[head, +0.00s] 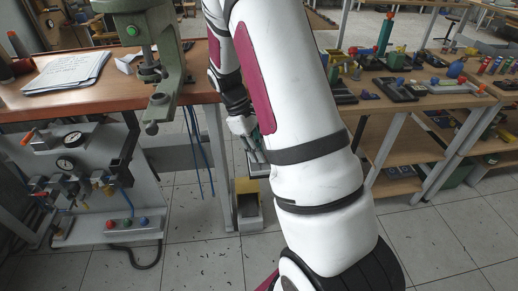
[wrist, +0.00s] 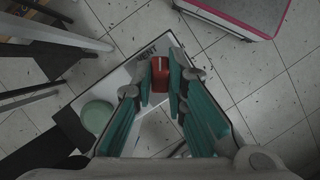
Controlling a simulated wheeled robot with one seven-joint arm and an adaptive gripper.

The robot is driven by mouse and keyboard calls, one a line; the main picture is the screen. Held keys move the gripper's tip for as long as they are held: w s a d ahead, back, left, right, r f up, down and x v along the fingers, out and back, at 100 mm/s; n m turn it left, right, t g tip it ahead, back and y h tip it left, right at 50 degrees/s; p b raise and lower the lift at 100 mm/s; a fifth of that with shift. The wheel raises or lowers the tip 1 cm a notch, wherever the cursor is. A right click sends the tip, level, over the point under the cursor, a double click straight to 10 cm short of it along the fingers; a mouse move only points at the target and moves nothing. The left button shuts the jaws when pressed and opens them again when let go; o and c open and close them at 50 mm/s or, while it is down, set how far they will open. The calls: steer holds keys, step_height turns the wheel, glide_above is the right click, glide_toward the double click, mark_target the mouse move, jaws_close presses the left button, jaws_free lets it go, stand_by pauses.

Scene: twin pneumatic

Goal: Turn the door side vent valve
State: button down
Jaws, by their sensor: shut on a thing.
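A red valve handle (wrist: 160,78) shows in the wrist view, in front of a pale plate (wrist: 118,77) with dark lettering that seems to read VENT. My gripper (wrist: 162,72) has teal fingers, one on each side of the red handle, shut on it. In the head view my gripper (head: 252,146) is small and partly behind my white arm, low beside the workbench. The valve itself cannot be made out there. The valve's body and its exact angle are hidden by the fingers.
A wooden workbench (head: 95,95) with a green press (head: 145,40) stands at left, above a panel of gauges and valves (head: 75,185). A yellow-and-grey bin (head: 248,212) stands on the floor. Another cluttered bench (head: 420,105) is at right. A green disc (wrist: 97,116) lies left of my fingers.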

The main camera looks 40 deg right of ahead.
steer(key=m+y, duration=0.1)
steer(key=m, duration=0.1)
steer(key=m+y+p, duration=0.1)
steer(key=m, duration=0.2)
steer(key=shift+d+m, duration=0.2)
steer(key=shift+m, duration=0.1)
steer(key=m+y, duration=0.1)
steer(key=m, duration=0.1)
steer(key=m+y+p, duration=0.1)
steer(key=m, duration=0.2)
steer(key=shift+t, duration=0.3)
steer(key=shift+d+m, duration=0.1)
steer(key=shift+m, duration=0.2)
steer(key=c, duration=1.6)
jaws_free()
steer(key=shift+r, duration=0.1)
steer(key=v, duration=1.1)
steer(key=shift+w+d+r, duration=0.2)
steer(key=shift+r, duration=0.15)
